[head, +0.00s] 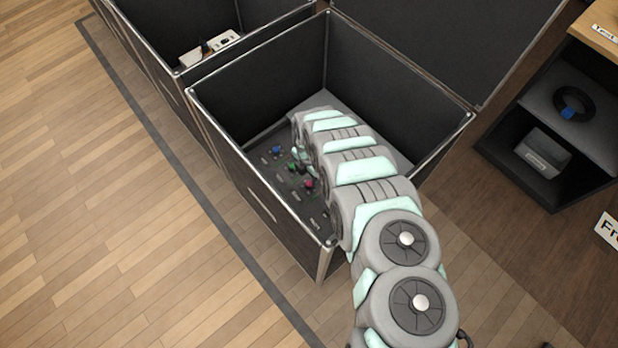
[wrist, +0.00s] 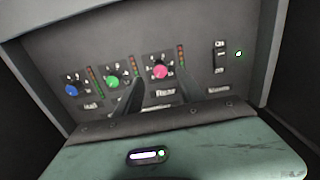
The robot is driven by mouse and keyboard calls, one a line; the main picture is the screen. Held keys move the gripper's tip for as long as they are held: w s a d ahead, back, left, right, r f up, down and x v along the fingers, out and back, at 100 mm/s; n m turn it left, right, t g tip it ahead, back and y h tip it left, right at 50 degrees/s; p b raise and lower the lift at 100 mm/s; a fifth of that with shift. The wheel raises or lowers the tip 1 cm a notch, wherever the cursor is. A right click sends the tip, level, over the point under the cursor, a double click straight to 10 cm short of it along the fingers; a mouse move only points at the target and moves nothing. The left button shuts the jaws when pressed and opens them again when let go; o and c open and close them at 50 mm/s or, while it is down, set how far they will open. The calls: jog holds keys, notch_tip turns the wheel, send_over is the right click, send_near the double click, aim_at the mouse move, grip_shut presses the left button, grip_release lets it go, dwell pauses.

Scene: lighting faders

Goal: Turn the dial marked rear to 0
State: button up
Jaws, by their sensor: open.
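The dial marked rear is a pink knob (wrist: 160,72) on a dark panel, with the word "Rear" (wrist: 165,93) below it in the wrist view. In the head view the pink knob (head: 309,183) shows small, close to my arm. My gripper (wrist: 161,76) is open, its two dark fingers spread to the left and right of the pink knob in the picture. I cannot tell whether they touch it. The scale numbers and the knob's pointer are too small to read. In the head view my arm hides most of the gripper.
A green knob (wrist: 113,83) and a blue knob (wrist: 71,89) sit to the left on the same panel. A switch (wrist: 219,57) with a small green light (wrist: 238,54) is to the right. High walls of the dark case (head: 390,90) surround the panel.

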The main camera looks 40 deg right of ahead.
aim_at(309, 183)
notch_tip(309, 183, up, 6)
jog(key=shift+f+p, duration=0.1)
jog(key=shift+p, duration=0.85)
